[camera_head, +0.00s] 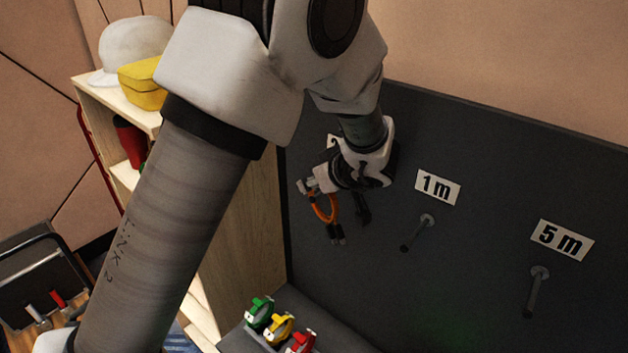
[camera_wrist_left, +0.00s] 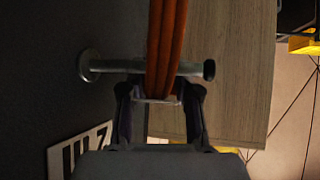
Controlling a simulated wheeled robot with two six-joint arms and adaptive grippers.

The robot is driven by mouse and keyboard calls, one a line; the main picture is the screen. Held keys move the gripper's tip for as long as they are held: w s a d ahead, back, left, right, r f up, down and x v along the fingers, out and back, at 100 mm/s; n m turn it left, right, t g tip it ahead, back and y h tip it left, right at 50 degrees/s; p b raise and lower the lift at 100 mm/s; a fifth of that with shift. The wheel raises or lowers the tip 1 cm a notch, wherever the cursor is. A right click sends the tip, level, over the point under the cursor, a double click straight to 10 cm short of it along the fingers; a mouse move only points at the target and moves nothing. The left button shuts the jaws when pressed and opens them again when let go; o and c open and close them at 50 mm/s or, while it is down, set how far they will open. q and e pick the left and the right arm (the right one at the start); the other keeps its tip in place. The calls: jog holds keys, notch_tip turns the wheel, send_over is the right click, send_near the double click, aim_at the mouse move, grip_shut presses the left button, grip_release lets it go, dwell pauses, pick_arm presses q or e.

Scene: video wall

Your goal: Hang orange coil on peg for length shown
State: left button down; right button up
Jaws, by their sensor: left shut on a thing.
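The orange coil (camera_head: 322,210) hangs below my left gripper (camera_head: 314,186), close to the dark wall panel. In the wrist view, my left gripper (camera_wrist_left: 160,97) is shut on the orange coil (camera_wrist_left: 165,40). The coil crosses in front of a metal peg (camera_wrist_left: 115,67), between the peg's base disc and its free end. I cannot tell whether the peg passes through the loop. A label (camera_head: 332,142) above the gripper is mostly hidden by my arm. The 1 m peg (camera_head: 417,233) and 5 m peg (camera_head: 537,291) are bare. My right gripper is not in view.
The dark panel carries the 1 m label (camera_head: 437,187) and 5 m label (camera_head: 562,240). A wooden shelf (camera_head: 243,240) stands left of the panel, with a yellow box (camera_head: 143,84) and white helmet (camera_head: 136,47). Green, yellow and red items (camera_head: 280,326) sit below.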

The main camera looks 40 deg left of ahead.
pick_arm(q)
jog(key=c, duration=0.7)
grip_release()
jog(key=shift+c, duration=0.2)
